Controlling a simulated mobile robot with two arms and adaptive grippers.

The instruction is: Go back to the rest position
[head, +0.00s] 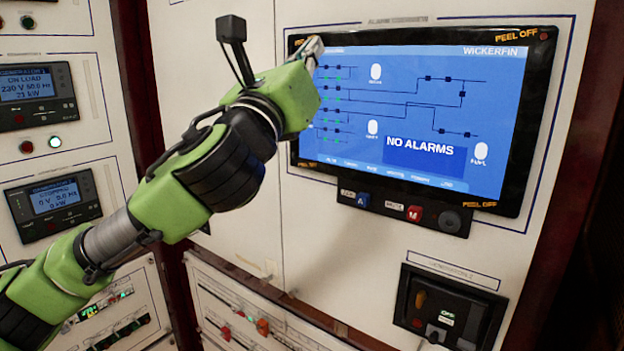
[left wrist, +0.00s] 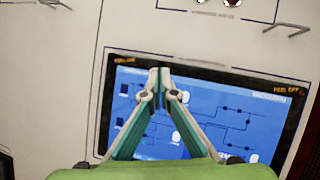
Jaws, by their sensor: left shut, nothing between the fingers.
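My left gripper (head: 312,47) is in front of the upper left corner of the alarm screen (head: 400,190) in the head view. The screen is blue and reads "NO ALARMS". In the left wrist view my left gripper (left wrist: 159,72) has its fingertips together with nothing between them, over the upper part of the screen (left wrist: 255,150). I cannot tell whether the fingertips touch the panel. My left arm reaches in from the lower left. My right gripper is in neither view.
Below the screen are a blue button (head: 363,200), a red button (head: 414,214) and a black knob (head: 449,221). A black breaker unit (head: 447,308) sits lower right. Two controller displays (head: 38,95) (head: 53,205) are on the left panel. A lower panel (head: 255,322) carries red switches.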

